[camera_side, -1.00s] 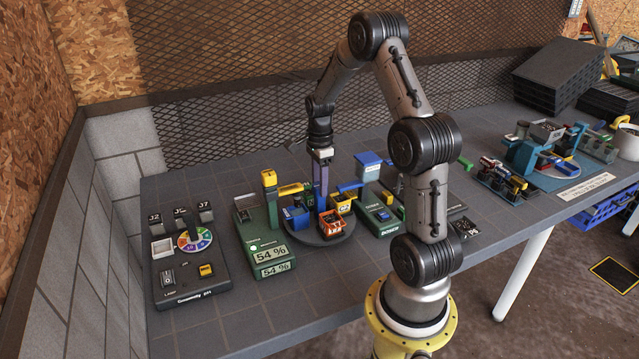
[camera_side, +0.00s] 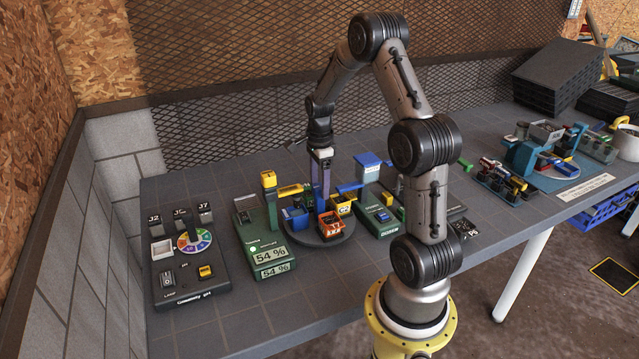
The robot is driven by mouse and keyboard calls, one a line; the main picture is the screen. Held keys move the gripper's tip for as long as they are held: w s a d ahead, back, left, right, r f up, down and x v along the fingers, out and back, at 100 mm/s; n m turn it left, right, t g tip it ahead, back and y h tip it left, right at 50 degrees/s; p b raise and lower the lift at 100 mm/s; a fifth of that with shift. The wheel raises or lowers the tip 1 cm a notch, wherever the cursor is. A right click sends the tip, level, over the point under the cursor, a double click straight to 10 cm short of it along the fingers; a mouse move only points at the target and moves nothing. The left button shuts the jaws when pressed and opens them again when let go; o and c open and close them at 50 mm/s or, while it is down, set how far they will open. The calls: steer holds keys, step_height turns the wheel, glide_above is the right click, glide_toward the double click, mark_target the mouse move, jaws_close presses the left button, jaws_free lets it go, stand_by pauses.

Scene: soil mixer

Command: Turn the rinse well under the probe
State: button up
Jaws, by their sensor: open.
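A round dark turntable (camera_side: 322,240) carries several small bins around a purple-blue post (camera_side: 321,180). An orange-red bin (camera_side: 331,223) is at its front, a yellow bin (camera_side: 343,206) at its right and a blue bin (camera_side: 297,216) at its left. I cannot tell which bin is the rinse well. A green station (camera_side: 262,225) on the left has a yellow-topped post and a yellow arm (camera_side: 290,189) reaching toward the turntable; a probe tip under it is too small to make out.
A green unit (camera_side: 378,214) and a post with a blue top (camera_side: 367,160) stand close right of the turntable. A dark panel (camera_side: 187,270) with a colour dial is at the left. The green station's displays read 54 %. The table's back left is clear.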

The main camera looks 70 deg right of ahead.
step_height(320, 180, up, 14)
stand_by(0.6)
steer(key=shift+f, duration=0.1)
